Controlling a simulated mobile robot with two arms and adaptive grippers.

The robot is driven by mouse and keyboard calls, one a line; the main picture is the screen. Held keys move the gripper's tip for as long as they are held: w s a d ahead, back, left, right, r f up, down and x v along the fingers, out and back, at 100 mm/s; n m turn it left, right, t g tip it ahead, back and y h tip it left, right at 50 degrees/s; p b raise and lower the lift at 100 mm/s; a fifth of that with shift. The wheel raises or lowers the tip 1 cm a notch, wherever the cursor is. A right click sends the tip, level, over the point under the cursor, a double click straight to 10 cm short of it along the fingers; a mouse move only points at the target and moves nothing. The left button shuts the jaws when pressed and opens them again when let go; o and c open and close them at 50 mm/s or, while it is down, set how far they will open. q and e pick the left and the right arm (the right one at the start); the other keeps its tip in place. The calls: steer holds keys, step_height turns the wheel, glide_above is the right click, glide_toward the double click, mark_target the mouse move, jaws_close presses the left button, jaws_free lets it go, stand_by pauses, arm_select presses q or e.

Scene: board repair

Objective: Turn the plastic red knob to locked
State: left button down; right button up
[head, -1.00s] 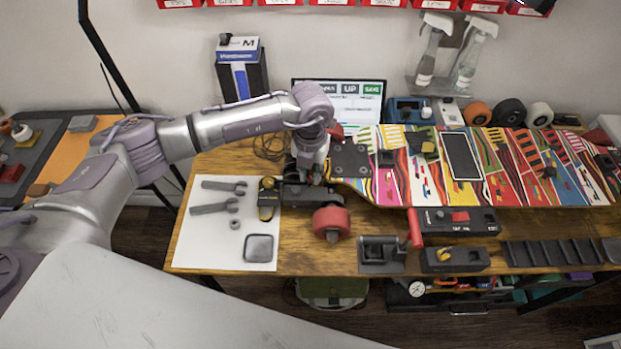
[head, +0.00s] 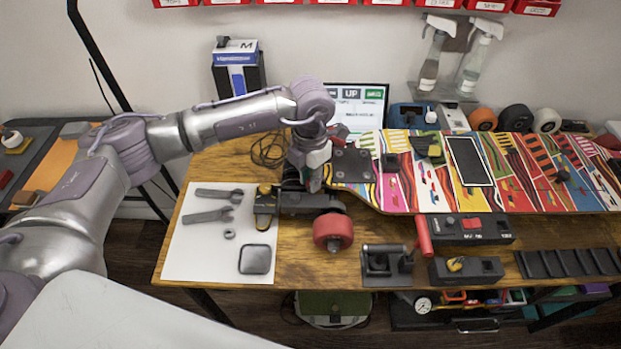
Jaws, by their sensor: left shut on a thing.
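A small red knob (head: 471,223) sits on top of a black box (head: 497,228) with white lettering, right of centre near the table's front. The lettering is too small to read, so I cannot tell the knob's setting. My left gripper (head: 311,182) points down at the dark skateboard truck (head: 297,202), left of the knob and apart from it. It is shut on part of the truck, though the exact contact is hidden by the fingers. My right gripper is not in view.
The colourful skateboard deck (head: 520,190) lies behind the black box. A red wheel (head: 332,232) and a black holder with a red handle (head: 423,238) stand left of the box. White paper (head: 200,255) with wrenches lies at the left. Bare wood shows along the front.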

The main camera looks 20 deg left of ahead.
arm_select(q)
steer(key=shift+w+r, duration=0.1)
steer(key=c, duration=1.3)
jaws_free()
step_height(320, 180, up, 12)
